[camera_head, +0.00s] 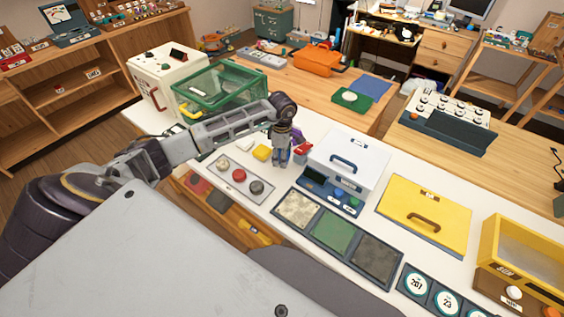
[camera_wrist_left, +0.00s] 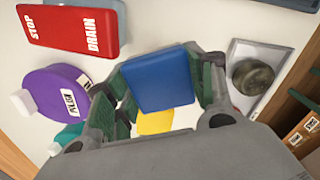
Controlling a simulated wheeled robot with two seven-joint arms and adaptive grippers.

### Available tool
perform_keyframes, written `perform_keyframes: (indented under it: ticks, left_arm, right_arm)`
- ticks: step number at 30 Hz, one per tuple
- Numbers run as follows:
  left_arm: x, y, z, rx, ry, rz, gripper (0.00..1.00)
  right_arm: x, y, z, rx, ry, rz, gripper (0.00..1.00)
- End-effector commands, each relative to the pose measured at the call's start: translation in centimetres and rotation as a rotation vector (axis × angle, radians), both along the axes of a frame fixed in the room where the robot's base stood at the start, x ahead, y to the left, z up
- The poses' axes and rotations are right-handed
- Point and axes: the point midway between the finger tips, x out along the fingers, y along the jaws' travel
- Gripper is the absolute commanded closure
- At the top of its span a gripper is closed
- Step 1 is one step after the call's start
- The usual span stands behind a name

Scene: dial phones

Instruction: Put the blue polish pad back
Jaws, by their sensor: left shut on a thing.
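The blue polish pad (camera_wrist_left: 160,80) is a flat blue block between the green-lined fingers of my left gripper (camera_wrist_left: 163,84) in the left wrist view. The gripper is shut on it. My right gripper is not in view.
A grey tray (camera_head: 225,181) with several round knobs lies left of the gripper. A green-framed clear box (camera_head: 215,92) stands behind. A white box (camera_head: 345,160) is close on the right. The wrist view shows a red STOP DRAIN piece (camera_wrist_left: 70,28) and a purple round piece (camera_wrist_left: 55,92).

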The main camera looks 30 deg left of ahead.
Motion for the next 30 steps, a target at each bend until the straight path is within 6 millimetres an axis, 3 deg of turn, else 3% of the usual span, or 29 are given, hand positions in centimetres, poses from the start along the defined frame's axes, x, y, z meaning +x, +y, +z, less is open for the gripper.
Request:
perform_keyframes:
  ticks: [13, 28, 29, 30]
  left_arm:
    - [0.0, 0.0, -3.5, 0.000, 0.000, 0.000, 0.68]
    - [0.0, 0.0, -4.1, 0.001, -0.001, 0.000, 0.68]
    - [0.0, 0.0, -4.0, 0.001, 0.000, 0.000, 0.42]
    - [0.0, 0.0, -4.0, 0.001, 0.000, 0.000, 0.37]
  right_arm:
    - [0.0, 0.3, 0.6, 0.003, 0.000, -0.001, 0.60]
    - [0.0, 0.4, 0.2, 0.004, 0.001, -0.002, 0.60]
    - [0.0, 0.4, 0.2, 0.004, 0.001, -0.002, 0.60]
    - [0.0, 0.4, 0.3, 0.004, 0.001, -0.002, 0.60]
